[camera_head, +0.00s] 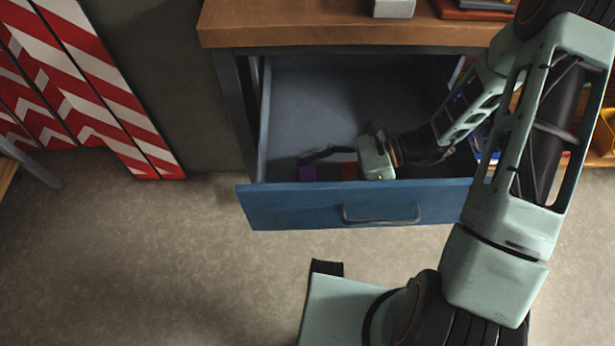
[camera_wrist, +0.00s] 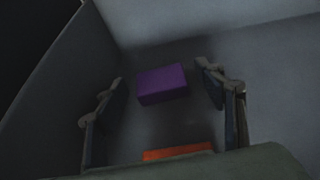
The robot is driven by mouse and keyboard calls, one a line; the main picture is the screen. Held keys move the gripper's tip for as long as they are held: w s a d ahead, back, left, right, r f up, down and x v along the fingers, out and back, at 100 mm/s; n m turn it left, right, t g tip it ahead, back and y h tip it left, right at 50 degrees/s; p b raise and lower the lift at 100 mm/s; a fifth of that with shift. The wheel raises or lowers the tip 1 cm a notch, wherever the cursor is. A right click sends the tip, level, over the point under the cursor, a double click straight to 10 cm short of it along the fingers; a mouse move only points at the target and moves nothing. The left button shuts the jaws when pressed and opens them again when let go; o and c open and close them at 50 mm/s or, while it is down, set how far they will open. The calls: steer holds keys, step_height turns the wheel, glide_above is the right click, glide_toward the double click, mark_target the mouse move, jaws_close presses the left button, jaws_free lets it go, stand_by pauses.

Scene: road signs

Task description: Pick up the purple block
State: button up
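The purple block (camera_wrist: 161,84) lies on the floor of the open drawer, near its left wall in the wrist view. In the head view the purple block (camera_head: 307,173) shows in part behind the drawer front. My gripper (camera_wrist: 164,82) is open, with one finger on each side of the block and a gap to both. In the head view my gripper (camera_head: 318,156) is inside the drawer (camera_head: 300,203). An orange block (camera_wrist: 178,152) lies closer to the gripper body in the wrist view, partly hidden by it. Whether the fingertips reach down to the block's level is unclear.
The blue drawer front with its handle (camera_head: 381,219) and the side walls surround my gripper. The brown tabletop (camera_head: 300,28) overhangs the back of the drawer. Red-and-white striped signs (camera_head: 115,85) stand at the left. The drawer's back part is bare.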

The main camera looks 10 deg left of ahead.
steer(key=c, duration=1.3)
steer(key=shift+r, duration=0.1)
